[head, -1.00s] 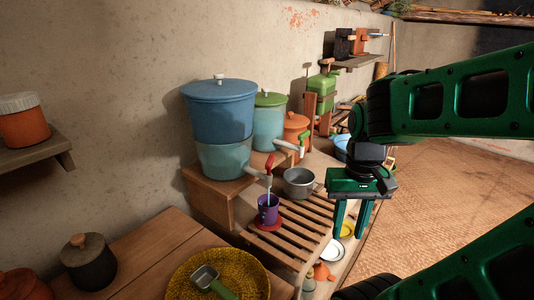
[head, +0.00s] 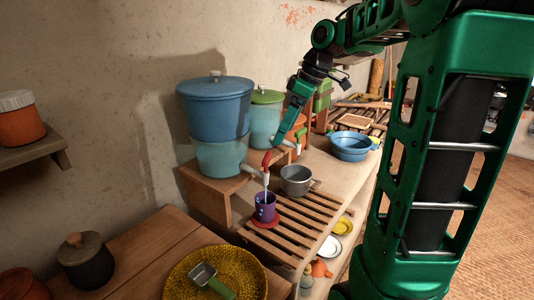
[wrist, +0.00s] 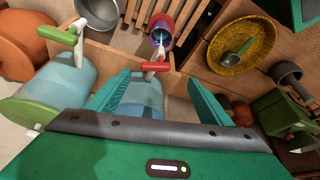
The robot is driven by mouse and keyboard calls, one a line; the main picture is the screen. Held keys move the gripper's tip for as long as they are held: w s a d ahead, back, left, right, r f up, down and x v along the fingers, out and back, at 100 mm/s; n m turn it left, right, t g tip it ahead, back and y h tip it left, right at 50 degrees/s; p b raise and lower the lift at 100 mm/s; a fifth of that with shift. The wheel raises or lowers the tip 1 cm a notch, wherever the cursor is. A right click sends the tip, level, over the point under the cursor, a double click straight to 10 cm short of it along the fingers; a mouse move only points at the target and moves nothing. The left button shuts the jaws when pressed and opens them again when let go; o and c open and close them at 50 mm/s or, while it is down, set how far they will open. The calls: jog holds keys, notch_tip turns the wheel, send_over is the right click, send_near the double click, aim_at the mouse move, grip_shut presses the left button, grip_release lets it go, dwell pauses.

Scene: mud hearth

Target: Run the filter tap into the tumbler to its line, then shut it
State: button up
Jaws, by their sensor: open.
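The blue-lidded filter (head: 216,108) stands on a wooden stand, and its white tap has a red lever (head: 266,158). A thin stream runs from the spout into the purple tumbler (head: 265,206), which stands on a red coaster on the slatted rack. In the wrist view the tumbler (wrist: 160,32) has bluish water inside; I cannot make out its line or the exact level. My gripper (head: 279,140) is open, pointing down just above the red lever. In the wrist view the lever (wrist: 150,66) lies ahead, between the two spread fingers (wrist: 159,77).
A green-lidded filter (head: 265,118) with its own tap stands close behind. A grey metal pot (head: 296,180) sits right of the tumbler. A blue basin (head: 351,146) is farther right. A yellow woven tray (head: 190,284) holds a scoop on the near table.

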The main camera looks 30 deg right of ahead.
aim_at(267, 156)
jog(key=shift+n, duration=0.7)
jog(key=x, duration=0.3)
jog(key=w+x, duration=0.1)
jog(key=x, duration=0.6)
jog(key=shift+w+a, duration=0.15)
jog(key=shift+w, duration=0.3)
jog(key=shift+c, duration=0.2)
jog(key=c, duration=1)
